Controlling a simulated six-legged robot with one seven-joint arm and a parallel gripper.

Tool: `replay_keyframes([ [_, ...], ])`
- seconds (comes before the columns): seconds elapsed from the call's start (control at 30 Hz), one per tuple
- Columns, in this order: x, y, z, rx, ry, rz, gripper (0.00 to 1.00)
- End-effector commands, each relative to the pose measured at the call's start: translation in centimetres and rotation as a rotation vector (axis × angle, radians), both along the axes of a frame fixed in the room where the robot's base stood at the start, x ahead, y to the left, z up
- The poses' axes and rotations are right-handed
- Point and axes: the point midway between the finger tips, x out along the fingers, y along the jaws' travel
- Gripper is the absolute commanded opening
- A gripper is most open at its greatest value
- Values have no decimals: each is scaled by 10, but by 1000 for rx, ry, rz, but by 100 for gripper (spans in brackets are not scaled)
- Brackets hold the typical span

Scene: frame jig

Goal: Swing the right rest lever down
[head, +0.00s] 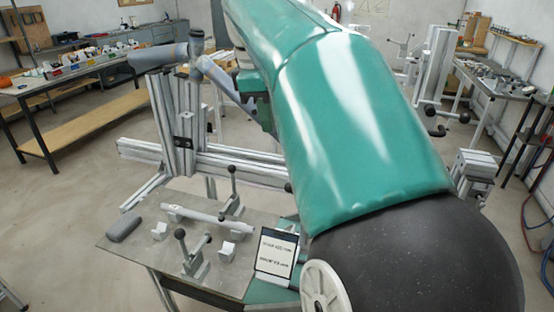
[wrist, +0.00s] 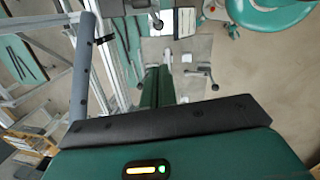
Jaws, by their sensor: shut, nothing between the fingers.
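Two small levers with black ball knobs stand on a grey plate (head: 128,228) in the head view. The right-hand lever (head: 233,186) is upright near the plate's back edge. The left-hand lever (head: 185,249) is nearer the front and leans left. No label shows which is the right rest lever. In the wrist view, a lever with a dark knob (wrist: 209,74) lies to the right of my gripper (wrist: 156,69), with a gap between them. My gripper's two green fingers are together and empty. In the head view it is mostly hidden behind my arm.
A grey tube (wrist: 80,82) passes left of my gripper in the wrist view. Open floor (head: 75,190) lies left.

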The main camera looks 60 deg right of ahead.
Motion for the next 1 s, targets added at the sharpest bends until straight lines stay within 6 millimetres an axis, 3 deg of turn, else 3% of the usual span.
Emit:
replay_keyframes([
  [0.27,-7,-2,-28,4,2,-7,0],
  [0.63,-10,-13,-100,4,2,-7,0],
  [0.8,-28,-23,-116,3,0,-6,0],
  [1.0,-36,-28,-124,1,1,-4,0],
])
